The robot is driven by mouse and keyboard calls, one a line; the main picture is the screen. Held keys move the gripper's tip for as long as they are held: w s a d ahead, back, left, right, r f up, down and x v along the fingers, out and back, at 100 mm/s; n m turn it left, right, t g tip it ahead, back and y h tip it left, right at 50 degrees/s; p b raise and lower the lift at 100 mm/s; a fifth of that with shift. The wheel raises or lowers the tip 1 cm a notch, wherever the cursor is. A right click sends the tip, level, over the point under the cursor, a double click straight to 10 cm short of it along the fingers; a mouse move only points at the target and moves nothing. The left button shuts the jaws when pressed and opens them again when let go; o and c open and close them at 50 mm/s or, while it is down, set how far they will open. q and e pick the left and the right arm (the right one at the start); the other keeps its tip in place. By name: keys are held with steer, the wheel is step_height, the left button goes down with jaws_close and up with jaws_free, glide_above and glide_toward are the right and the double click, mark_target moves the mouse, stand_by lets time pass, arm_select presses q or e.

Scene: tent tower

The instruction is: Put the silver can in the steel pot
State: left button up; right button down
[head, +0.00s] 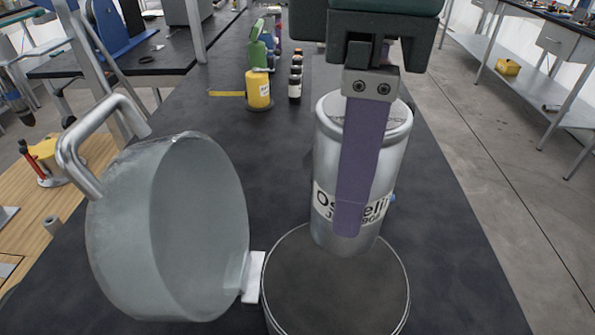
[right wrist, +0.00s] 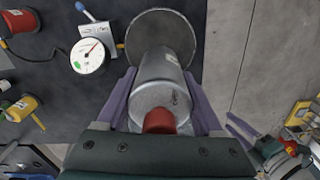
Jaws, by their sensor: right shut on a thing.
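The silver can (head: 325,170) is a tall metal cylinder with a lettered white label. It is upright or nearly so in the head view. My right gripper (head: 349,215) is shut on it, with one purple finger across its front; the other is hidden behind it. Both fingers flank the can in the right wrist view (right wrist: 160,85). The steel pot (head: 404,305) stands open below, and the can's lower end overlaps its far rim. The pot also shows beyond the can in the right wrist view (right wrist: 140,25). Its lid (head: 125,235) is tipped open at left. My left gripper is out of view.
A yellow canister (head: 258,90), dark small bottles (head: 295,80) and a green bottle (head: 257,52) stand farther back on the dark bench (head: 225,120). A round gauge (right wrist: 90,56) shows beside the pot in the right wrist view. Bare bench lies behind the lid.

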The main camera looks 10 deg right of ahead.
step_height(320, 180, down, 17)
steer(key=shift+r+b, duration=0.1)
steer(key=shift+b, duration=0.95)
steer(key=shift+c, duration=0.2)
jaws_free()
step_height(320, 180, up, 12)
steer(key=shift+p, duration=0.75)
